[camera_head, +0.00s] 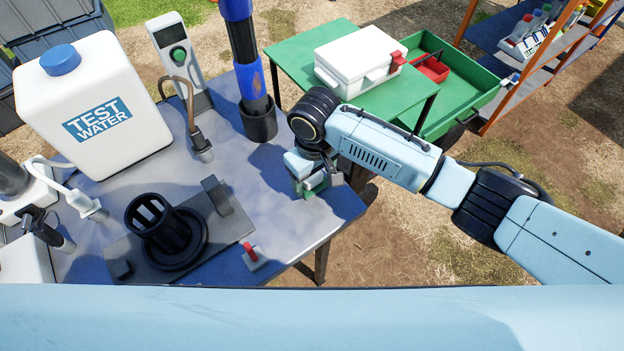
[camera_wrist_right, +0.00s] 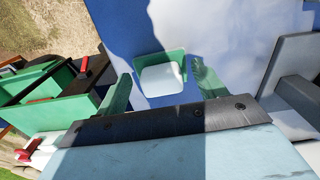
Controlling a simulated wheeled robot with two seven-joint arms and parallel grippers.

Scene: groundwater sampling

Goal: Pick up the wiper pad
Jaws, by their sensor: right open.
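The wiper pad (camera_wrist_right: 162,79) appears in the right wrist view as a white block set in or against a green piece on the blue-grey table top. My right gripper (camera_wrist_right: 163,80) is open, with one green finger on each side of the pad and a visible gap to both. In the head view my right gripper (camera_head: 309,187) points down at the table's right end. There the pad is mostly hidden by the gripper and cannot be told apart from the green fingers. My left gripper is not in view.
A grey fixture plate (camera_head: 125,245) with a black round holder (camera_head: 165,232) lies left of the gripper. A small red-handled piece (camera_head: 253,257) sits near the front edge. A white test water jug (camera_head: 93,107) stands back left. A green table (camera_head: 300,50) holds a white case (camera_head: 358,60).

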